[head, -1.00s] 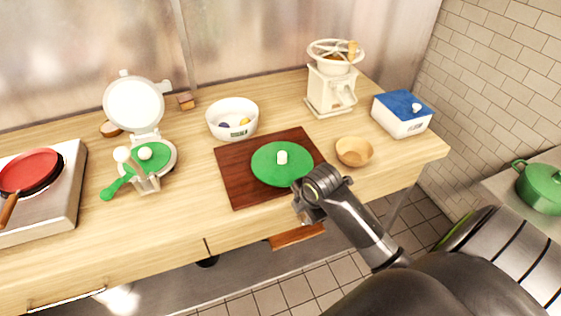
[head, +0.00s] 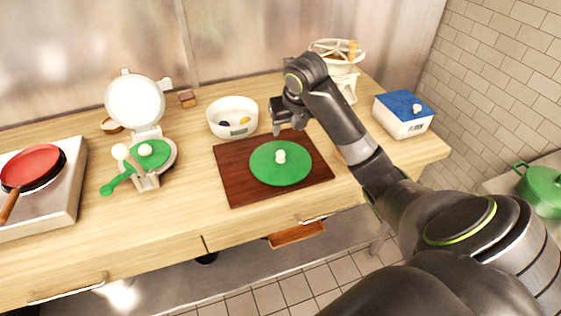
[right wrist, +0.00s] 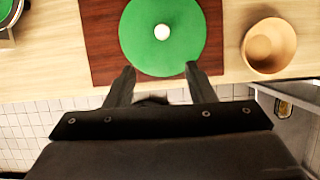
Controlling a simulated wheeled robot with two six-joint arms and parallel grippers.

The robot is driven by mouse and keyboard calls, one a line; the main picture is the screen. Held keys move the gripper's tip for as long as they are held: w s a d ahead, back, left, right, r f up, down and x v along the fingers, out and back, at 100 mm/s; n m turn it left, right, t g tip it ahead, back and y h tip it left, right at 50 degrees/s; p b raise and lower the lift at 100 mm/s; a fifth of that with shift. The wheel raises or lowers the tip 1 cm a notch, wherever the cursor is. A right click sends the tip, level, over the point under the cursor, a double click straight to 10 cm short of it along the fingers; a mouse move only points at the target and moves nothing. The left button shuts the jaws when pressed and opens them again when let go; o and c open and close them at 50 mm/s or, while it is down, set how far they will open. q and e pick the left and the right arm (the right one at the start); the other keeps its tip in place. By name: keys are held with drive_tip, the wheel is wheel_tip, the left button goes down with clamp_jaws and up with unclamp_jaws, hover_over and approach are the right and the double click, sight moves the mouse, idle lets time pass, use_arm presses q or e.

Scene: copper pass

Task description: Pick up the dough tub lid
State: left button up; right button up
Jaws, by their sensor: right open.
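Two lid-like things show, and I cannot tell for certain which is the dough tub lid. A blue lid (head: 403,103) with a white knob sits on a white rectangular tub (head: 404,125) at the right of the counter. A round green disc (head: 270,173) with a white knob lies flat on a dark wooden board; it also shows in the right wrist view (right wrist: 140,40). My right gripper (head: 283,130) is open and empty, above the board's back edge in the head view. In the right wrist view its fingers (right wrist: 160,72) are apart, near the disc's edge. My left gripper is not visible.
A white bowl (head: 232,117) with small items stands left of my gripper. A press (head: 145,155) and a red pan (head: 30,165) are farther left. A grinder (head: 340,60) stands behind my arm. A wooden bowl (right wrist: 270,45) shows in the right wrist view, hidden in the head view.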

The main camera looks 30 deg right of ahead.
drive_tip(key=shift+f+b, duration=1.3)
drive_tip(key=shift+b, duration=0.35)
drive_tip(key=p, duration=0.2)
hover_over(281, 153)
drive_tip(key=s, duration=0.2)
drive_tip(key=f, duration=0.5)
drive_tip(key=a+f, duration=0.1)
drive_tip(key=f, duration=0.2)
drive_tip(key=shift+s+f, duration=0.1)
drive_tip(key=shift+f, duration=0.05)
drive_tip(key=x, duration=0.2)
drive_tip(key=p+x, duration=0.1)
drive_tip(key=x, duration=0.1)
drive_tip(key=shift+d, duration=0.25)
drive_tip(key=shift+w+f+p, duration=0.3)
drive_tip(key=shift+f, duration=0.35)
drive_tip(key=shift+d, duration=0.1)
clamp_jaws()
